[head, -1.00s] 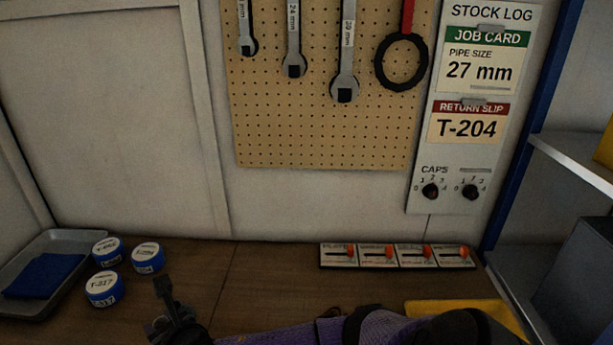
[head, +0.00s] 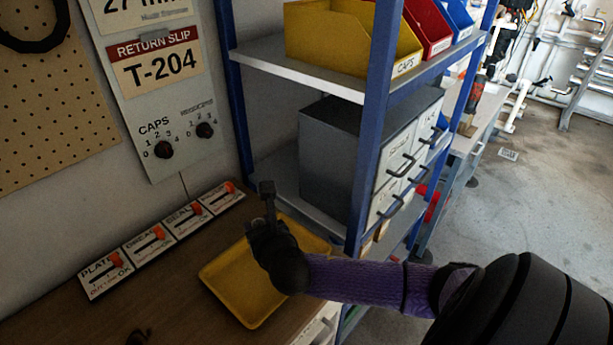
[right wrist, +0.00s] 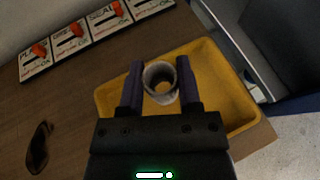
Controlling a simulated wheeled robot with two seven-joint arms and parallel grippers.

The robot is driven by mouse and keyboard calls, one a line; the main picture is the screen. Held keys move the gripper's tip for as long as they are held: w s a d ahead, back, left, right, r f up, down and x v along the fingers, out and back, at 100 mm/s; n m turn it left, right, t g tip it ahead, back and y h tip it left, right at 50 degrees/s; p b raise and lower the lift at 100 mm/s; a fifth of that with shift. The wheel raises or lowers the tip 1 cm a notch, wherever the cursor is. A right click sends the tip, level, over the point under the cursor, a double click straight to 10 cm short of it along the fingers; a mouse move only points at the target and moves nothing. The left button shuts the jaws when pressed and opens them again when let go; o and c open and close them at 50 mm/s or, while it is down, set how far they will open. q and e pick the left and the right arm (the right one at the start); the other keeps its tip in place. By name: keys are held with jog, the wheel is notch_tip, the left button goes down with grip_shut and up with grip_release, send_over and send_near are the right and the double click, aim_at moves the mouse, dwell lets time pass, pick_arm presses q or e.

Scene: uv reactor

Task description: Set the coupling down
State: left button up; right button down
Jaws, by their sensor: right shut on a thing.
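My right gripper (right wrist: 161,90) is shut on the coupling (right wrist: 146,76), a short grey ring with an open bore, held between its two fingers. In the right wrist view the coupling appears over the yellow tray (right wrist: 112,96); I cannot tell its height above it. In the head view my right gripper (head: 266,205) is over the yellow tray (head: 240,307) at the bench's right end, and the coupling cannot be made out there.
A strip of orange-handled sliders (head: 160,240) lies along the back of the bench. A blue-posted shelf (head: 368,130) with a grey drawer cabinet (head: 335,150) stands to the right. Dark sunglasses (right wrist: 38,147) lie on the bench. The bench's middle is mostly clear.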

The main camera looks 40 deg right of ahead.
notch_tip(320, 180, down, 10)
jog(key=b, duration=0.5)
jog(key=shift+s+d+f, duration=0.15)
jog(key=c, duration=0.6)
grip_release()
jog(key=o, duration=0.3)
